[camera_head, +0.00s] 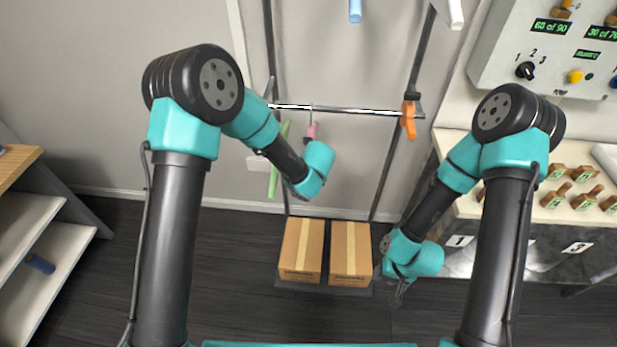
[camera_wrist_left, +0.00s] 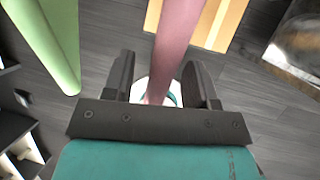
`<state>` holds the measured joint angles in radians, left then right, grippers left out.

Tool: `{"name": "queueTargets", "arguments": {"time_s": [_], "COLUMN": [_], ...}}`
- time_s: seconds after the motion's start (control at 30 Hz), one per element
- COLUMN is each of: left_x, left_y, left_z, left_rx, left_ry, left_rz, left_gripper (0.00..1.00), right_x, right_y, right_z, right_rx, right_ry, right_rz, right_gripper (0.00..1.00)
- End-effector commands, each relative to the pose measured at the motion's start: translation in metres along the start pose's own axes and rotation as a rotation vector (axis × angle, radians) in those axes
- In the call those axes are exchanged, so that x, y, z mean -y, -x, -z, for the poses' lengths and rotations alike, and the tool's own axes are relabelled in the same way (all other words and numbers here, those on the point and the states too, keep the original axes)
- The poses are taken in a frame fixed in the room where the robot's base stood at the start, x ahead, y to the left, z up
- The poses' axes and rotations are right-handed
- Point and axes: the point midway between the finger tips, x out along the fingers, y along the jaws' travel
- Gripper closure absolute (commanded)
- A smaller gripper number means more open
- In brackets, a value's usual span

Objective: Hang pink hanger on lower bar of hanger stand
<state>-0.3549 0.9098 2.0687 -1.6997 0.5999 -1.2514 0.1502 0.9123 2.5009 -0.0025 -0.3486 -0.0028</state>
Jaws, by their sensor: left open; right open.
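The pink hanger (camera_head: 312,131) is at the lower bar (camera_head: 355,110) of the hanger stand, left of the bar's middle. Its thin metal hook reaches up to the bar and looks to be over it. Most of its body is hidden behind my left wrist in the head view. In the left wrist view, the pink hanger (camera_wrist_left: 178,40) passes between the fingers of my left gripper (camera_wrist_left: 158,64), which are apart with a gap on each side of it. My right gripper (camera_head: 400,292) is open and empty, low beside the right-hand box, away from the bar.
A green hanger (camera_head: 279,160) hangs just left of the pink one, and an orange hanger (camera_head: 409,120) hangs at the bar's right end. Blue (camera_head: 355,10) and white (camera_head: 455,12) pieces show at the top. Two cardboard boxes (camera_head: 301,250) stand below. The bar's middle is clear.

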Motion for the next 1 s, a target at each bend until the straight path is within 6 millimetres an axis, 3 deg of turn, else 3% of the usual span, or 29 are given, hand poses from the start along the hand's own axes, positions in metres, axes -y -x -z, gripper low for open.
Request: {"name": "queueTargets", "arguments": {"time_s": [0.27, 1.0], "left_x": [0.001, 0.001], "left_y": [0.024, 0.159], "left_z": [-0.001, -0.001], "left_rx": [0.004, 0.004], "left_ry": [0.000, 0.001], "left_rz": [0.001, 0.001], "left_gripper": [0.48, 0.48], "right_x": [0.000, 0.000], "right_y": [0.000, 0.000], "right_z": [0.000, 0.000], "right_rx": [0.000, 0.000], "right_ry": [0.000, 0.000], "right_rz": [0.000, 0.000], "right_gripper": [0.57, 0.57]}}
